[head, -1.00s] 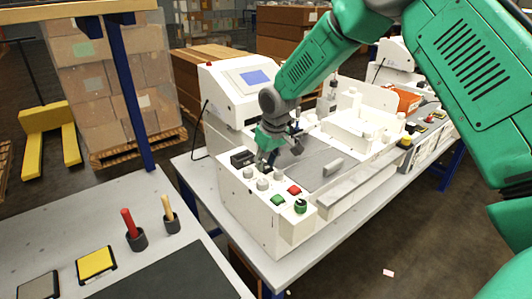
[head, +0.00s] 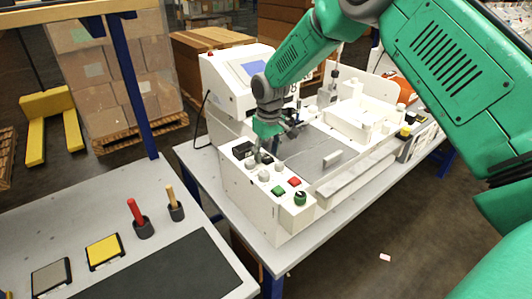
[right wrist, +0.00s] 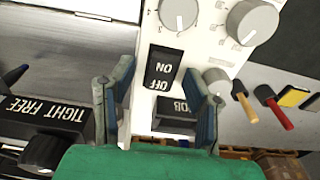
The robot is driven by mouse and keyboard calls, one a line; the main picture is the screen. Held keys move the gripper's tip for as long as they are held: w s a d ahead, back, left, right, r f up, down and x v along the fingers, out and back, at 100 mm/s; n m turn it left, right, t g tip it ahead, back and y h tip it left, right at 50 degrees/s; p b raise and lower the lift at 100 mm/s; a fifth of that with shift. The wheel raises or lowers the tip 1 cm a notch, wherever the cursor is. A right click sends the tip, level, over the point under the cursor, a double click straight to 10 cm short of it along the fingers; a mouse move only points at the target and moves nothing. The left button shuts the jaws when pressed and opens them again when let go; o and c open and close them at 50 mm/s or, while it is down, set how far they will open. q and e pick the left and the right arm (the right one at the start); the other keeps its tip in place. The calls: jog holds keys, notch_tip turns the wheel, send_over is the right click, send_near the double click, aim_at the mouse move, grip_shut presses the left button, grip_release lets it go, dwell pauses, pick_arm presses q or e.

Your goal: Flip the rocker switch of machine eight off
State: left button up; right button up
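A white machine with a control panel (head: 259,205) stands on a grey table in the head view. Its black rocker switch (right wrist: 163,68), marked ON and OFF, shows on the white panel in the right wrist view. I cannot tell which end is pressed in. My right gripper (head: 270,143) is over the back of the panel in the head view and partly hides the switch area. In the right wrist view the gripper (right wrist: 157,72) is open, with one finger on either side of the switch and nothing between them. Contact cannot be told. My left gripper is not in view.
Grey knobs (head: 264,175), a green button (head: 279,191), a red button (head: 294,182) and a green-topped dial (head: 300,198) crowd the panel. A black counter block (head: 243,149) sits close to the gripper. A nearer table holds red and wooden handles (head: 137,213).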

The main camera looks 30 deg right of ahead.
aim_at(268, 157)
notch_tip(268, 157, up, 12)
jog(key=shift+s, duration=0.3)
jog(key=shift+f, duration=0.1)
dwell(0.4)
jog(key=shift+f, duration=0.1)
